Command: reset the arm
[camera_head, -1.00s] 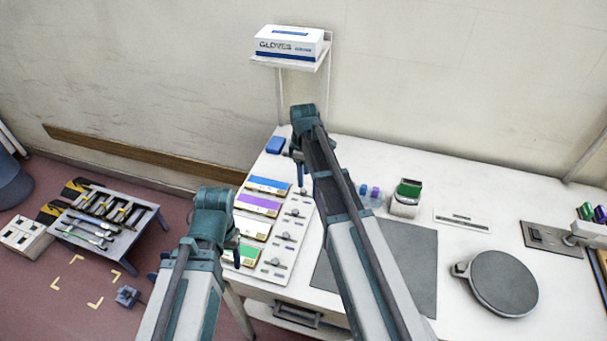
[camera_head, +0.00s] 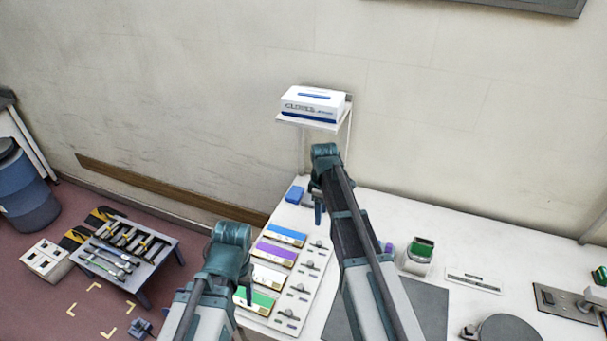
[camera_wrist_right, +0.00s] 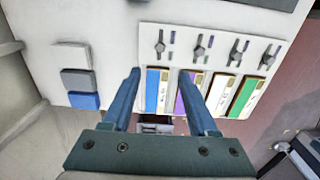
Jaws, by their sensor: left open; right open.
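My right arm reaches up over the white table in the head view, with its gripper (camera_head: 318,200) near the blue block at the table's back left corner. In the right wrist view the right gripper (camera_wrist_right: 160,85) is open and empty, its two blue fingers apart above the row of coloured cards. My left gripper (camera_head: 246,292) is at the table's left edge beside the card panel (camera_head: 312,286). Its fingers are small and partly hidden by the arm in the head view. Nothing shows in it.
A glove box (camera_head: 313,103) rests on a wall shelf. A green-topped container (camera_head: 418,257), a grey mat (camera_head: 425,305) and a round dark plate (camera_head: 508,330) are on the table. A low tool stand (camera_head: 160,262) and a blue barrel (camera_head: 25,190) stand on the floor left.

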